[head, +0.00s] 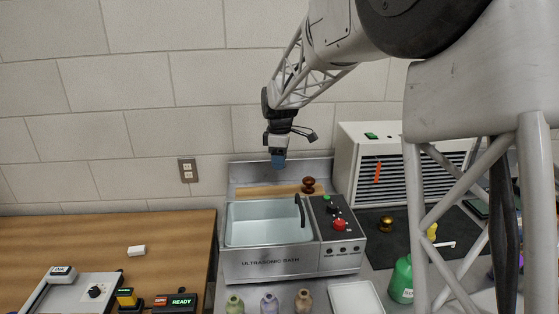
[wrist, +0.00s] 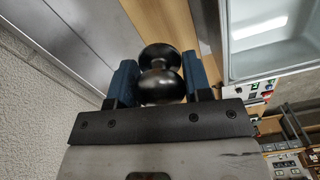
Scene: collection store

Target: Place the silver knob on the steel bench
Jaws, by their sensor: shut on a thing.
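In the wrist view my gripper (wrist: 162,78) is shut on a shiny double-ended knob (wrist: 160,57). The knob looks dark grey to black there, so I cannot confirm that it is silver. It is too small to make out in the head view. The steel bench (head: 377,277) shows around the ultrasonic bath, partly hidden by the things on it.
The ultrasonic bath (head: 262,257) has an open basin and a wooden strip (head: 262,191) behind it. A brown knob (head: 309,185) stands at its back. A gold knob (head: 386,224) sits on a dark mat (head: 372,246). Several small bottles, a white tray (head: 357,298) and a green bottle (head: 401,281) crowd the front.

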